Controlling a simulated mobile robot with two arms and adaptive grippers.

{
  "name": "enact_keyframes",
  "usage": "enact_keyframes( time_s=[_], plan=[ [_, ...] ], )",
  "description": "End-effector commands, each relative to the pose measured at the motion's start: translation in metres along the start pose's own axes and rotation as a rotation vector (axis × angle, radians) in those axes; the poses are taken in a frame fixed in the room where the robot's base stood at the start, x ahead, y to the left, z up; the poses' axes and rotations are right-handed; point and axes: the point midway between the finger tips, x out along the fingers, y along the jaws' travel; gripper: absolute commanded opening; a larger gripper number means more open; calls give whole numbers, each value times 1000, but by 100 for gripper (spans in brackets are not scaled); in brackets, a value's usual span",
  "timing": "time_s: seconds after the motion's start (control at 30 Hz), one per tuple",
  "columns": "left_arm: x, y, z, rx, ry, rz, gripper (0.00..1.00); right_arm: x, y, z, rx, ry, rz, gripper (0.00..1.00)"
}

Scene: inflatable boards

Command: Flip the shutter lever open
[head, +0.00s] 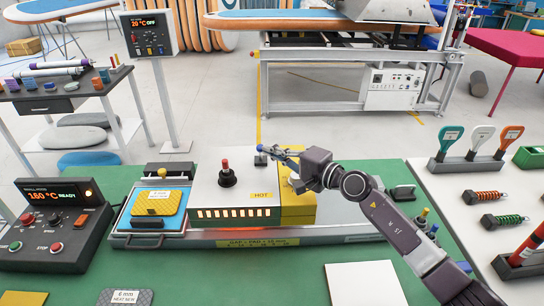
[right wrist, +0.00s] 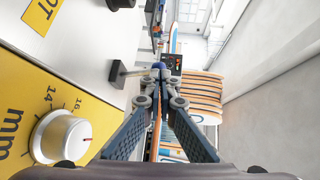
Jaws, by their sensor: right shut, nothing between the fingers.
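The shutter lever shows as a small dark base (head: 260,160) on top of the white housing (head: 215,188) in the head view. In the right wrist view a dark block (right wrist: 117,75) carries a thin rod ending in a blue ball knob (right wrist: 158,65). My right gripper (head: 270,151) reaches in from the right over the housing, its fingers shut and empty. In the right wrist view the fingertips (right wrist: 160,78) are right at the blue knob; I cannot tell whether they touch it. My left gripper is out of view.
A yellow section with a white dial (right wrist: 62,137) adjoins the housing. A red-topped black knob (head: 227,173) stands left of the lever. A control box (head: 58,222) is at the left, and a tool panel (head: 480,185) at the right.

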Motion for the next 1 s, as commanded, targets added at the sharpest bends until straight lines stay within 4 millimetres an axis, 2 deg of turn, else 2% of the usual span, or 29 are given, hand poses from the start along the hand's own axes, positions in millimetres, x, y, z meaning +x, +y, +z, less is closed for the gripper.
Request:
enact_keyframes(
  time_s=[0.53, 0.83, 1.0],
  plan=[
    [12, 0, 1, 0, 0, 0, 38, 8, -10, -10, 3, 0, 6, 0],
    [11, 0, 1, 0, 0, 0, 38, 22, -21, -26, 171, -18, 172, 0],
    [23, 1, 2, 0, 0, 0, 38, 30, -21, -33, 277, -31, 272, 0]
  ],
)
